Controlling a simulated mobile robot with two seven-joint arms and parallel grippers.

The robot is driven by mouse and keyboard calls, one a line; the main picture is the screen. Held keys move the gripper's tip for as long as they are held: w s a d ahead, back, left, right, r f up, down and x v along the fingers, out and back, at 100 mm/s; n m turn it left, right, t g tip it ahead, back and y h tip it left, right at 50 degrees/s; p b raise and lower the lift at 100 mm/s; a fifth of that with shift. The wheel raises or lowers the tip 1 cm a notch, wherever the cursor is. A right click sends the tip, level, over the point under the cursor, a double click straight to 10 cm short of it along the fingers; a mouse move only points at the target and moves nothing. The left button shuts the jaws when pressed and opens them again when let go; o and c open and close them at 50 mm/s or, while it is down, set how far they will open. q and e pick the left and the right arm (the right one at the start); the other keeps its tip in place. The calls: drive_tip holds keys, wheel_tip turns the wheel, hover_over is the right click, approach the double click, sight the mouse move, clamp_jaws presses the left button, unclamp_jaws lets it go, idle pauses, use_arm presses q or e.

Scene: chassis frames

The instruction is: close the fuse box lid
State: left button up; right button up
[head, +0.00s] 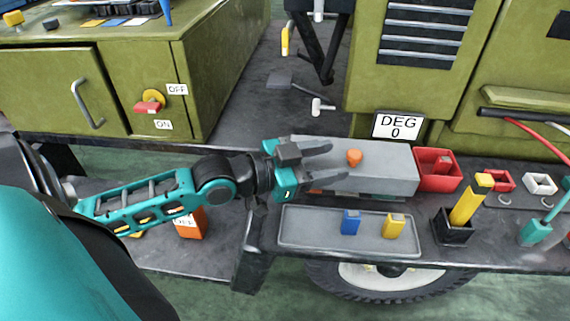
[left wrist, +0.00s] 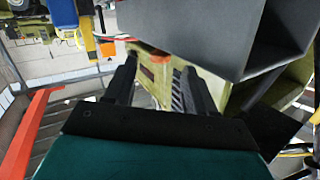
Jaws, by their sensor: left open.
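The grey fuse box (head: 385,178) sits on the dark bench, with an orange knob (head: 354,157) on its upper side. I cannot tell clearly how far its lid is open. My left gripper (head: 328,161) reaches in from the left, with its open fingers over the left part of the box, pointing towards the knob. The fingers hide part of the box, and contact cannot be told. In the left wrist view the open fingers (left wrist: 158,85) show with nothing held between them. A large grey hollow shape (left wrist: 195,35), seemingly the box, fills the upper right.
A grey tray (head: 310,238) in front holds a blue fuse (head: 350,222) and a yellow fuse (head: 394,226). To the right stand a red box (head: 438,181) and a black holder (head: 452,228) with a yellow piece (head: 470,200). A "DEG 0" sign (head: 398,127) stands behind.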

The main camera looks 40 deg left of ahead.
use_arm(q)
drive_tip(key=p+v, duration=0.1)
drive_tip(key=v, duration=0.7)
drive_tip(key=shift+s+p, duration=0.3)
drive_tip(key=shift+s, duration=0.05)
use_arm(e)
drive_tip(key=shift+s+d+r, duration=0.15)
drive_tip(key=shift+d+r, duration=0.1)
drive_tip(key=shift+d, duration=0.2)
use_arm(q)
drive_tip(key=shift+a+r, duration=0.1)
use_arm(e)
drive_tip(key=shift+r, duration=0.1)
